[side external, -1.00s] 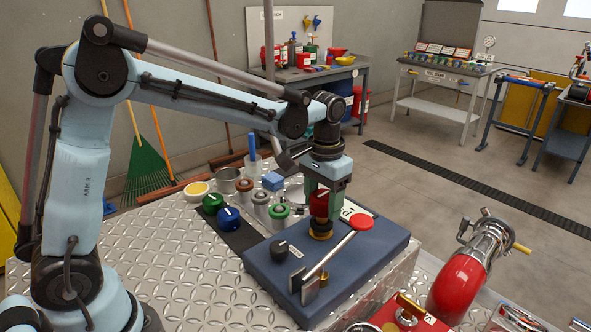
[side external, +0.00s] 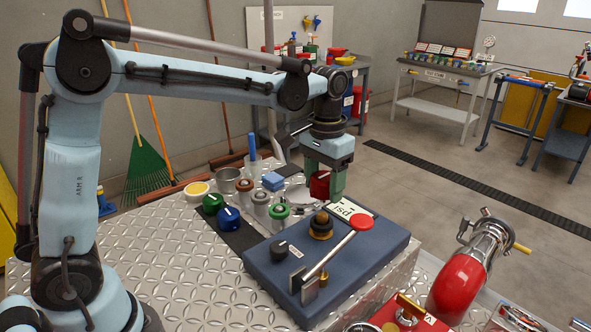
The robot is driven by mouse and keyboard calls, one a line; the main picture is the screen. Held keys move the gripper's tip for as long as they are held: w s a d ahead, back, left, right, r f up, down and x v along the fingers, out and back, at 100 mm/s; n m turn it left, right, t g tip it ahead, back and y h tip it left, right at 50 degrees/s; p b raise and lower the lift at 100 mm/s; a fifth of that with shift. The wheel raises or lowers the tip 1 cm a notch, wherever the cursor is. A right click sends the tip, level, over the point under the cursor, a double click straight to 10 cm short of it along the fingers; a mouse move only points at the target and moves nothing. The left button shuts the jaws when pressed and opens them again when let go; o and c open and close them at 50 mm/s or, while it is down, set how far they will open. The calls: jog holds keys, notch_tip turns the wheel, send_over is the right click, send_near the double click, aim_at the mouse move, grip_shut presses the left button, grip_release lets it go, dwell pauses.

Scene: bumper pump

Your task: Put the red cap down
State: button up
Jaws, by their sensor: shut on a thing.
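My gripper (side external: 324,186) is shut on the red cap (side external: 319,185) and holds it upright in the air. It hangs behind and above the brass fitting (side external: 320,226) on the dark blue block (side external: 375,250). The fitting is bare, with its brown top showing. The cap's lower edge is clear of the fitting. My fingers hide parts of the cap's sides.
A lever with a red knob (side external: 361,222) and a black knob (side external: 279,249) stand on the block. Green (side external: 212,204) and blue (side external: 229,217) caps and several grey-bodied parts stand to the left. A blue sponge (side external: 273,181) and metal cup (side external: 225,179) are behind. Bare tread plate (side external: 190,265) lies front left.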

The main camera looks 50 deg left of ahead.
jog(key=shift+s+r, duration=0.1)
jog(key=s+a+r, duration=0.3)
jog(key=s, duration=0.6)
send_over(248, 242)
notch_tip(248, 242, down, 12)
jog(key=shift+f, duration=2.25)
jog(key=shift+f, duration=0.55)
jog(key=o, duration=0.9)
